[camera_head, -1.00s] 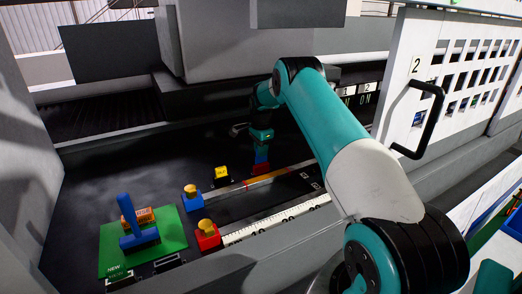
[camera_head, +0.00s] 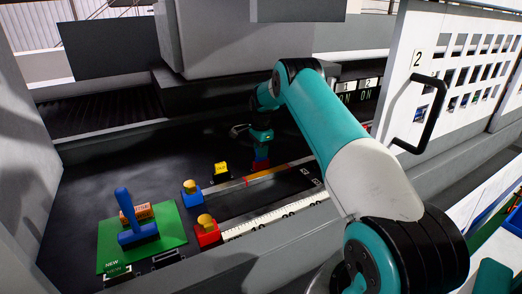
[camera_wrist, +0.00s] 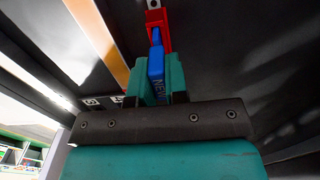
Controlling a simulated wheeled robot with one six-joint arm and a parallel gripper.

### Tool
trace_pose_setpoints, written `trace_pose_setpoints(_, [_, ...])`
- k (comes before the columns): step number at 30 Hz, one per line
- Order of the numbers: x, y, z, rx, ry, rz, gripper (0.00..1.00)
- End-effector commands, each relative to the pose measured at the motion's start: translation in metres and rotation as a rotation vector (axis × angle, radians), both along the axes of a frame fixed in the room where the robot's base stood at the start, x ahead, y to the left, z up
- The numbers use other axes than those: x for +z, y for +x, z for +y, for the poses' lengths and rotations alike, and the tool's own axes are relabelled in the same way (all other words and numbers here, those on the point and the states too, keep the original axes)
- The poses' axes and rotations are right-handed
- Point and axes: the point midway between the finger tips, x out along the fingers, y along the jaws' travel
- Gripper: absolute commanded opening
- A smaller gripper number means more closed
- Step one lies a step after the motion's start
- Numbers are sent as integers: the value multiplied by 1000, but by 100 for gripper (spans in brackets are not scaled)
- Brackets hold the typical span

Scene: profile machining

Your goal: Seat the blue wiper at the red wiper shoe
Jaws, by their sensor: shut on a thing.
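The fingers hide most of the wiper there.
An orange strip (camera_head: 272,172) runs beside the shoe, and a white scale (camera_head: 270,219) lies nearer. Blue (camera_head: 191,194), red (camera_head: 207,235) and dark (camera_head: 220,171) blocks with yellow tops stand left. A green mat (camera_head: 173,233) holds a blue T-shaped tool (camera_head: 137,228) and an orange block (camera_head: 137,211).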

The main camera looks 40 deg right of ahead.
Motion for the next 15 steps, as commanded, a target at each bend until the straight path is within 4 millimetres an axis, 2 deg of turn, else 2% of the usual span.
trace_pose_setpoints(15, [-14, 0, 0, 0, 0, 0, 0])
